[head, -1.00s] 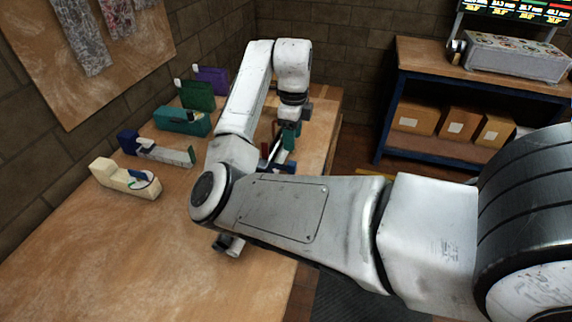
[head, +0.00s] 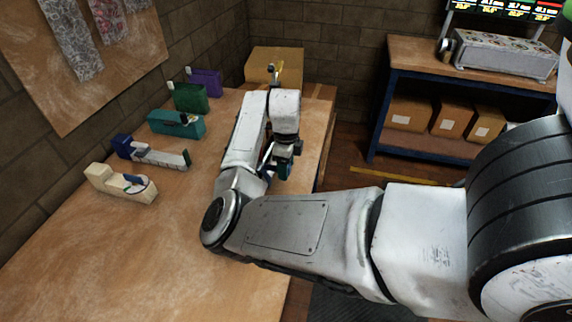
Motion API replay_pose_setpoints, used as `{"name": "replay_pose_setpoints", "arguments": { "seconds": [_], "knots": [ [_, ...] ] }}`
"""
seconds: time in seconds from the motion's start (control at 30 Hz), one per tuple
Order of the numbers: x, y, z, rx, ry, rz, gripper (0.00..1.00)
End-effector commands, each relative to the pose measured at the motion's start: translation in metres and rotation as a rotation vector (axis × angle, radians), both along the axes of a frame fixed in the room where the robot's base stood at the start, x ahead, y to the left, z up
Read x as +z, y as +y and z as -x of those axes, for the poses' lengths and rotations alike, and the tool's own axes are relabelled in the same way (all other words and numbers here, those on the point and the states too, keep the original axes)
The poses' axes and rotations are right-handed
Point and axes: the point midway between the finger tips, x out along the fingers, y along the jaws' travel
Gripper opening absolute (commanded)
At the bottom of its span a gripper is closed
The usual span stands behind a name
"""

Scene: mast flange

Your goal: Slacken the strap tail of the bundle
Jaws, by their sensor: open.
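My gripper (head: 283,170) points down over the right part of the wooden bench, below the white wrist. It is small and dark here, and its fingertips are hard to make out. Blue and teal parts show around and just left of it, partly behind my forearm. I cannot tell which of these belong to the bundle, and no strap tail can be made out. I cannot tell whether the gripper touches anything.
Along the wall side of the bench (head: 130,255) stand a cream block (head: 119,184), a blue-and-grey tool (head: 150,153), and teal (head: 177,123), green (head: 190,98) and purple (head: 206,82) cases. A cardboard box (head: 262,62) is at the back. A blue-framed shelf (head: 375,120) stands right.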

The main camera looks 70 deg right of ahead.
Motion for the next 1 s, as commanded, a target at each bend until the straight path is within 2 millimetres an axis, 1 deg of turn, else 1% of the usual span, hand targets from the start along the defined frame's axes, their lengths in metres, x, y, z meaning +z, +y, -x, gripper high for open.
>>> {"name": "replay_pose_setpoints", "arguments": {
  "seconds": [0.13,0.67,0.7,1.0],
  "knots": [
    [0.0,0.0,0.0001,0.0,0.0,0.0,0.52],
    [0.0004,-0.0001,0.0001,0.0,0.0,0.0,0.01],
    [0.0004,-0.0001,0.0001,0.0,0.0,0.0,0.0],
    [-0.0002,0.0,-0.0022,0.001,0.0,0.0,0.0]
  ]
}}
